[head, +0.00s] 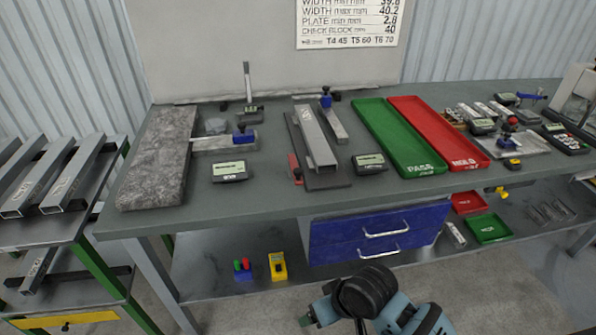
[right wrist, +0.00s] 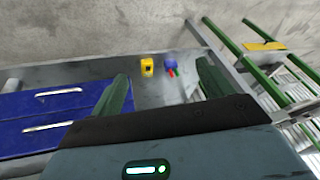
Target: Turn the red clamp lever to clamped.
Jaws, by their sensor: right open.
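The red clamp lever (head: 295,168) is a small red piece at the left side of a dark fixture plate (head: 327,182) in the middle of the bench. A grey steel square tube (head: 316,138) lies on that plate, right beside the lever. The lever's exact angle is too small to tell. My right gripper (right wrist: 163,75) is open and empty in the right wrist view, its two green fingers apart. It is low in front of the bench, well away from the lever. My left gripper is not in view.
A green tray (head: 398,140) and a red tray (head: 440,135) lie right of the fixture. Gauges (head: 230,171) and a granite block (head: 158,160) are at left. Blue drawers (head: 375,235) hang below the bench top. A rack of tubes (head: 55,185) stands at far left.

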